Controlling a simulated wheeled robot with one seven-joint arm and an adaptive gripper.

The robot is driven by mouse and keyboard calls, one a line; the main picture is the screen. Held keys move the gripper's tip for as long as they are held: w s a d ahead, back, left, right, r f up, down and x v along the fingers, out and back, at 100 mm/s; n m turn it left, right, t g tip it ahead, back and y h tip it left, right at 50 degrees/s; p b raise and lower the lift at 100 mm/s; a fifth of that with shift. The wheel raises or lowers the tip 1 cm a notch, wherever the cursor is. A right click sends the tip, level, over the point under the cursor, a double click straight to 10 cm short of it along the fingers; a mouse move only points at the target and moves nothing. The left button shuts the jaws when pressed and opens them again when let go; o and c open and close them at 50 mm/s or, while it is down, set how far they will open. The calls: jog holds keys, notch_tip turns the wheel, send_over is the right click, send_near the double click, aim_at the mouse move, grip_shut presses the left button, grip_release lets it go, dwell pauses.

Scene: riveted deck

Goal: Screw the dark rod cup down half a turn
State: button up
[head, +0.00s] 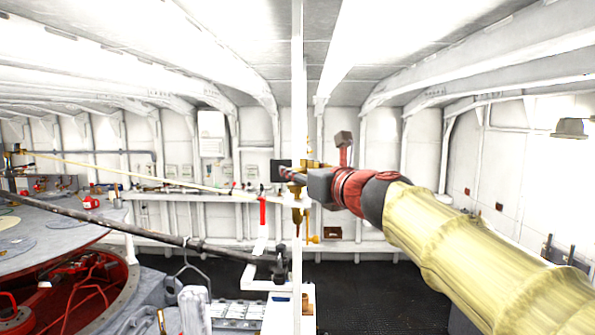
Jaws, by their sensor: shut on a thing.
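My gripper (292,176) is near the middle of the head view, at the end of my arm, which reaches in from the right in a yellow sleeve with a red band. Its jaws are shut on a small dark piece (285,172), which looks like the dark rod cup, beside a thin white post (297,100). Brass fittings (297,215) sit on the post just below. The cup's lower part, its thread and the exact finger contact are too small and partly hidden to make out.
A long dark rod (130,228) slopes across the left to a bracket (265,262) near the post. A red-rimmed round opening (60,290) lies at lower left. A white bench (200,192) runs along the back wall. The dark floor (360,285) right of the post is clear.

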jog(key=m+h+p, duration=0.1)
jog(key=h, duration=0.1)
jog(key=m+t+h+p, duration=0.1)
jog(key=m+h+p, duration=0.1)
jog(key=h, duration=0.1)
jog(key=m+t+h+p, duration=0.1)
jog(key=m+h+p, duration=0.1)
jog(key=h, duration=0.1)
jog(key=shift+a+r, duration=0.25)
jog(key=m+h+p, duration=0.1)
jog(key=m+h, duration=0.2)
jog(key=h, duration=0.1)
jog(key=m+g+h+p, duration=0.1)
jog(key=m+h+p, duration=0.1)
jog(key=h, duration=0.2)
jog(key=shift+d+m, duration=0.1)
jog(key=shift+m, duration=0.3)
jog(key=m+g+h, duration=0.6)
jog(key=h, duration=0.1)
jog(key=shift+f+h+p, duration=0.1)
jog(key=shift+h+p, duration=0.2)
jog(key=shift+p, duration=0.05)
jog(key=shift+d+m+g+h, duration=0.1)
jog(key=shift+m+g+h, duration=0.6)
jog(key=shift+g, duration=0.55)
jog(key=shift+d+m+g+h, duration=0.1)
jog(key=shift+m+g+h, duration=0.3)
jog(key=shift+m+g, duration=0.7)
